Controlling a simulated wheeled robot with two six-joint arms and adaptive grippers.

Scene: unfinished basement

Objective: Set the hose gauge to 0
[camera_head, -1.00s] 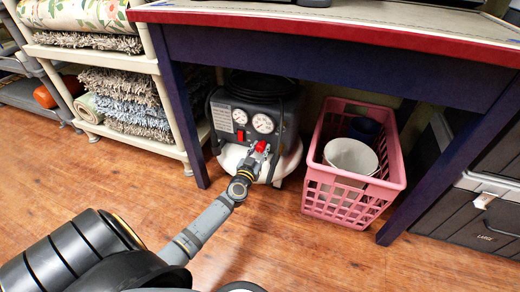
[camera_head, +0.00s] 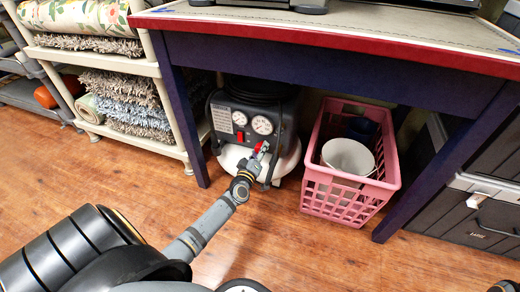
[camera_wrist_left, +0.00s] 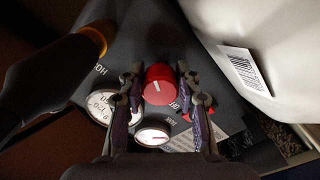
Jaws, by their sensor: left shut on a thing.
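A black air compressor (camera_head: 250,103) with a white tank (camera_head: 232,157) stands on the floor under the table. Its panel has two round white gauges, the left one (camera_head: 240,118) and the right one (camera_head: 262,125). I cannot tell which is the hose gauge. My left gripper (camera_head: 262,150) reaches the panel below the gauges. In the left wrist view its fingers are shut on a red knob (camera_wrist_left: 159,84), one on each side. The gauges show there too, one partly hidden by a finger (camera_wrist_left: 101,106), one below the knob (camera_wrist_left: 152,136). Their readings are too small to tell.
The blue table (camera_head: 340,65) stands over the compressor. A pink basket (camera_head: 345,205) with a white bucket (camera_head: 348,157) is right of it. A beige shelf (camera_head: 90,55) with rolled rugs is at left. Dark bins (camera_head: 480,210) stand at right.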

